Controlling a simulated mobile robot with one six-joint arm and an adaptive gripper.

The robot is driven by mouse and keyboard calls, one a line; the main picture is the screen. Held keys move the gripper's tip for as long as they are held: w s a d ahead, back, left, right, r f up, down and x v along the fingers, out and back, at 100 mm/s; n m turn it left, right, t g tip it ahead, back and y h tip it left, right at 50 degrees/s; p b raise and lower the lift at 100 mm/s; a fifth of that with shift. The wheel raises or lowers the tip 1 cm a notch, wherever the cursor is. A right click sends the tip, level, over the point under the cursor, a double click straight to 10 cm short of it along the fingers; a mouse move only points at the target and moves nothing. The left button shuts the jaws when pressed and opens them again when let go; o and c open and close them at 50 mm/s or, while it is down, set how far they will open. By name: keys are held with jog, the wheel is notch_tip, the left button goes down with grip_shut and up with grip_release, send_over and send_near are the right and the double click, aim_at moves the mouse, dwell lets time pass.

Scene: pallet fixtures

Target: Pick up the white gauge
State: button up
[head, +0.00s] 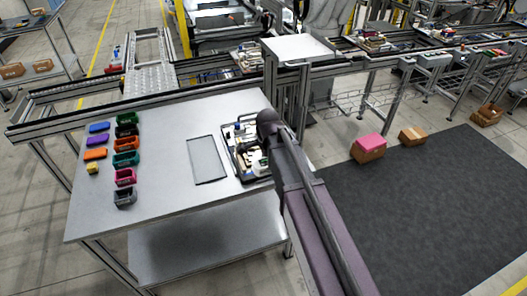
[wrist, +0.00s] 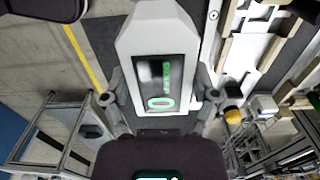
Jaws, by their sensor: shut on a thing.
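The white gauge (wrist: 158,22) fills the middle of the wrist view, with a dark display and green marks on its face. My gripper (wrist: 160,92) is shut on it, one finger on each side. In the head view my arm reaches over the pallet fixture (head: 233,157) at the right end of the table. My arm hides part of that fixture, and the fingers cannot be made out there. White and wooden parts of the fixture (wrist: 246,50) show right of the gauge in the wrist view. Whether the gauge still touches the fixture cannot be told.
The grey table (head: 170,190) has a flat grey plate (head: 207,160) left of the fixture. Several coloured bins (head: 125,158) and small blocks (head: 96,154) stand at its left. A rail runs along the back edge. Boxes (head: 368,149) lie on the floor at right.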

jog(key=shift+s+d+r, duration=0.1)
jog(key=shift+s+d, duration=0.1)
jog(key=shift+s, duration=0.8)
jog(key=shift+s+d+r, duration=0.1)
jog(key=shift+s+d, duration=0.05)
jog(key=shift+s, duration=0.8)
jog(key=shift+r, duration=0.15)
notch_tip(320, 180, up, 10)
jog(key=p, duration=1)
jog(key=shift+p, duration=0.4)
jog(key=shift+d+r, duration=0.1)
jog(key=shift+d, duration=0.1)
